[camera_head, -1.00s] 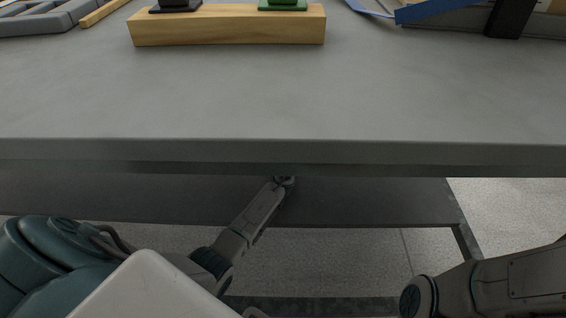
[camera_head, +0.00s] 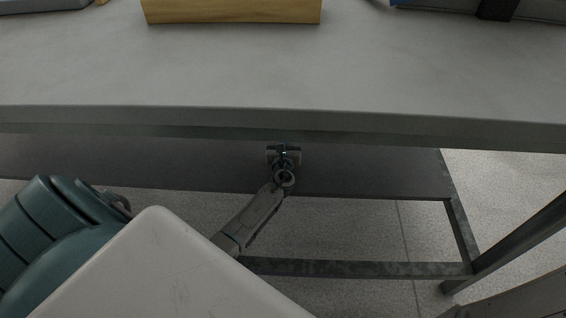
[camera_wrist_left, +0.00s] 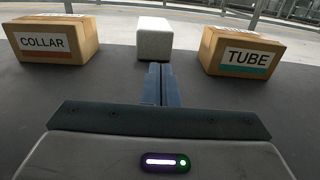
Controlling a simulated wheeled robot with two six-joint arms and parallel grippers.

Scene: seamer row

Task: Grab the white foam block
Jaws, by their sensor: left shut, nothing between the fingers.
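The white foam block (camera_wrist_left: 154,38) stands on the dark lower shelf in the left wrist view, between two cardboard boxes. My left gripper (camera_wrist_left: 159,72) points straight at it, with its fingers shut together and empty. The fingertips look a little short of the block's near face. In the head view my left gripper (camera_head: 283,150) reaches in under the table top, at the lower shelf; the block is hidden there by the table. My right gripper is not in view; only part of my right arm shows at the lower right.
A box labelled COLLAR (camera_wrist_left: 52,39) stands left of the block and a box labelled TUBE (camera_wrist_left: 243,51) stands right. The table top (camera_head: 300,70) overhangs the lower shelf (camera_head: 370,175). A wooden bar (camera_head: 230,10) lies on top. Metal legs (camera_head: 520,240) stand at the right.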

